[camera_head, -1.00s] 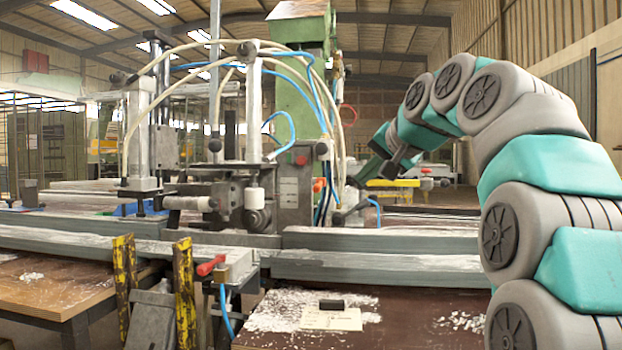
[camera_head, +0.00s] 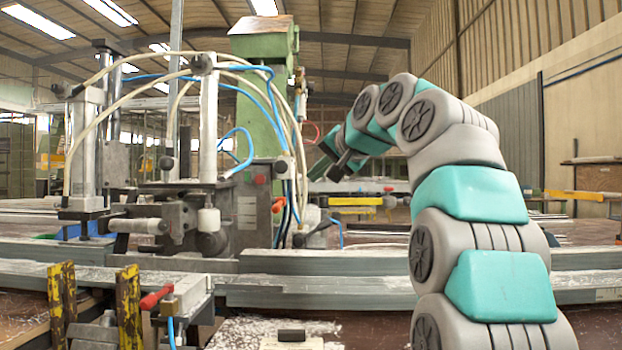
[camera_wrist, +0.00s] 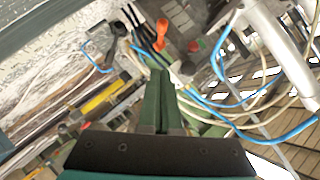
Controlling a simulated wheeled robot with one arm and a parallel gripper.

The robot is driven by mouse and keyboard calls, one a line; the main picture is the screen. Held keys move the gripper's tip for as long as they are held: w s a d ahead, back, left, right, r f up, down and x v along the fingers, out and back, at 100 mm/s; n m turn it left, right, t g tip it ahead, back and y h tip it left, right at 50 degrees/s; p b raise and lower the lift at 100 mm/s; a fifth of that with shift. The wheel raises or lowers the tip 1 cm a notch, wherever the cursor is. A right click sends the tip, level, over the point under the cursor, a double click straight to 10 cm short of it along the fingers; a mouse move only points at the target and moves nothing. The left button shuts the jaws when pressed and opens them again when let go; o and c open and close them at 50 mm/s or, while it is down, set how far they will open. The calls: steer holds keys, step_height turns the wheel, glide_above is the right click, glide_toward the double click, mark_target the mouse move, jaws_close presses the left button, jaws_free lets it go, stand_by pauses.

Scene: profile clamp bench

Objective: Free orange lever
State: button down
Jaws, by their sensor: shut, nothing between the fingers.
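An orange lever (camera_head: 278,205) is on the clamp unit beside the green machine column, above the grey bench rails. In the wrist view the orange lever (camera_wrist: 162,27) shows near the top, beyond my fingertips, among black handles. A round red-orange knob (camera_head: 259,179) is close to it and also shows in the wrist view (camera_wrist: 194,46). My gripper (camera_wrist: 161,72) has green fingers that are shut and empty, apart from the lever. In the head view my gripper (camera_head: 338,170) is to the right of the lever and a little higher. The lever's base is partly hidden.
Blue and white hoses (camera_head: 272,110) arch around the clamp unit and cross near my fingers in the wrist view. A red-handled clamp (camera_head: 157,297) and yellow-black posts (camera_head: 128,305) stand in front. Long grey rails (camera_head: 330,262) run across the bench.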

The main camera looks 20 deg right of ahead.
mark_target(280, 205)
steer(key=shift+s+a+f+x, duration=0.2)
steer(key=shift+a+f+x, duration=0.1)
steer(key=shift+x, duration=1.6)
steer(key=shift+s+a+f+x, duration=0.2)
steer(key=shift+a+f+x, duration=0.1)
steer(key=shift+x, duration=1.55)
steer(key=shift+s+a+f+x, duration=0.2)
steer(key=shift+a+f+x, duration=0.1)
steer(key=shift+x, duration=1.6)
steer(key=shift+f+b, duration=0.15)
steer(key=shift+b, duration=0.15)
steer(key=shift+f+b, duration=0.2)
steer(key=shift+b, duration=0.5)
